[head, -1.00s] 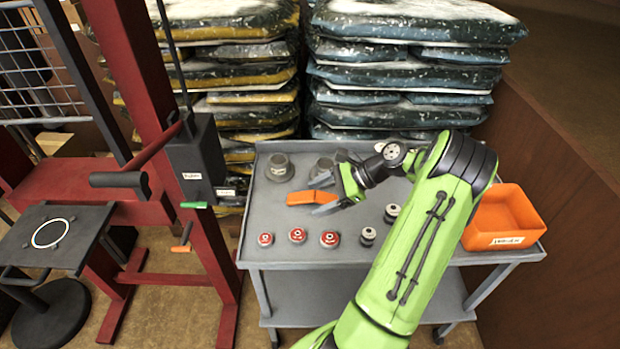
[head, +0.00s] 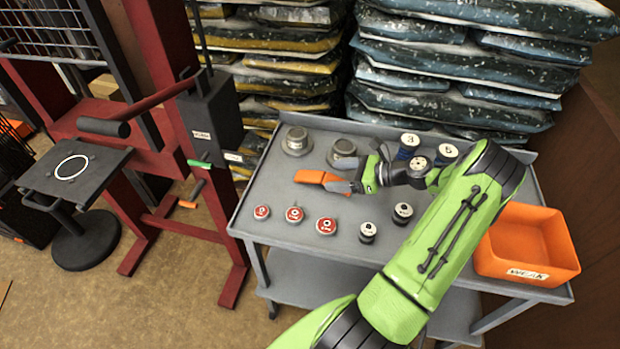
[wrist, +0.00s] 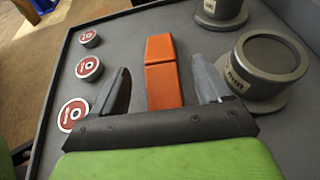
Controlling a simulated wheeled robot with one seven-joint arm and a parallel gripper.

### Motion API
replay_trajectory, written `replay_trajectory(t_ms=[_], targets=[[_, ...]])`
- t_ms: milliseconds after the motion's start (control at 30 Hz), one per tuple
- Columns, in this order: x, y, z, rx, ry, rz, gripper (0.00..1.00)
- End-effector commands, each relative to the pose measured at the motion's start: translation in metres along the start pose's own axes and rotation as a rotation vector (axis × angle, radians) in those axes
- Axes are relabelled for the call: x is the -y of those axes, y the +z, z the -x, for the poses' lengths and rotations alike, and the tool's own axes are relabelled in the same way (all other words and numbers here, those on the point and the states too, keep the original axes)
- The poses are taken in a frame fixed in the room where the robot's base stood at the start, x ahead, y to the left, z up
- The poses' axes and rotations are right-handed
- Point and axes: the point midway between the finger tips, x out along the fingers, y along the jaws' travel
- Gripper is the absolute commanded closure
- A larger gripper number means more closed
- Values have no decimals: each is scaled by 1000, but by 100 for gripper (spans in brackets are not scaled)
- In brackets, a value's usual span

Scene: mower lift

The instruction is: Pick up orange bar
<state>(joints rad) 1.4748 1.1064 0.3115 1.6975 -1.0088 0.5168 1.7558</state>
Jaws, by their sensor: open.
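The orange bar (head: 322,179) lies on the grey cart top, left of my gripper (head: 342,174) in the head view. In the wrist view the orange bar (wrist: 162,75) is a two-piece shape, its near part between the two dark fingers of my gripper (wrist: 165,85). The gripper is open, with a gap on each side of the bar. The fingers appear not to touch it. The bar's near end is hidden behind the gripper's body in the wrist view.
Red-topped discs (head: 294,214) and small grey knobs (head: 367,231) stand along the cart's front. Two grey round parts (head: 297,141) stand behind the bar. An orange bin (head: 527,245) is at the right. A red frame (head: 165,60) stands left of the cart.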

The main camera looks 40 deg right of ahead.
Motion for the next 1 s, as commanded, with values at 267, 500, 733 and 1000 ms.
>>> replay_trajectory(t_ms=[267,500,733,1000], targets=[[-1,0,-48,0,4,0,23],[0,1,-51,-1,1,0,23],[0,1,-51,0,1,0,57],[0,1,-51,-1,1,0,98]])
